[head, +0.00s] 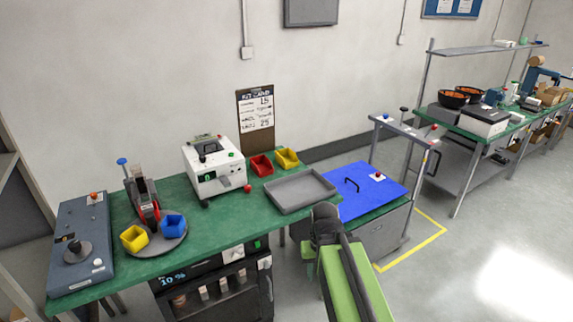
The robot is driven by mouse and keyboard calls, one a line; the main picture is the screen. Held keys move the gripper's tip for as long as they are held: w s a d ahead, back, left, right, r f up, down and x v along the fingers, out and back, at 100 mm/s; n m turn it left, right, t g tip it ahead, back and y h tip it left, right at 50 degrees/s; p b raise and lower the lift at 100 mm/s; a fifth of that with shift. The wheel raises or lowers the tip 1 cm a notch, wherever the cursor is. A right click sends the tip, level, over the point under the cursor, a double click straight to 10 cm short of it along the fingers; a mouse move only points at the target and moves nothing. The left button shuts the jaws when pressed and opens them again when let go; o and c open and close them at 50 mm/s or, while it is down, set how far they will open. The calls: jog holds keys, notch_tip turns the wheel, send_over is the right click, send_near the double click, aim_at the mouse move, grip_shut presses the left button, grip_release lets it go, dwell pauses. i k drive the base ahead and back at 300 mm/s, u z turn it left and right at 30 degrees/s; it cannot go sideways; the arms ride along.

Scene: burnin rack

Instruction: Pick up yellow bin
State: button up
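Two yellow bins show in the head view. One yellow bin (135,238) stands at the left of the green bench, on or at the edge of a round grey plate, beside a blue bin (173,225). The other yellow bin (287,158) stands at the back of the bench, right of a red bin (262,165). My gripper (326,215) is at the dark end of my green arm, near the bench's right end and in front of the blue panel. Its fingers are not clear, so I cannot tell whether it is open. Nothing held is visible.
An empty grey tray (300,190) lies at the bench's right end. A white machine (213,167) stands left of the red bin. A red-and-grey device (143,198) rises behind the left bins. A blue panel (365,190) with a black handle lies at right. The bench's (225,222) front middle is clear.

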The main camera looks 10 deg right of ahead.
aim_at(285, 158)
jog(key=u, duration=0.45)
jog(key=i, duration=0.95)
jog(key=u, duration=0.4)
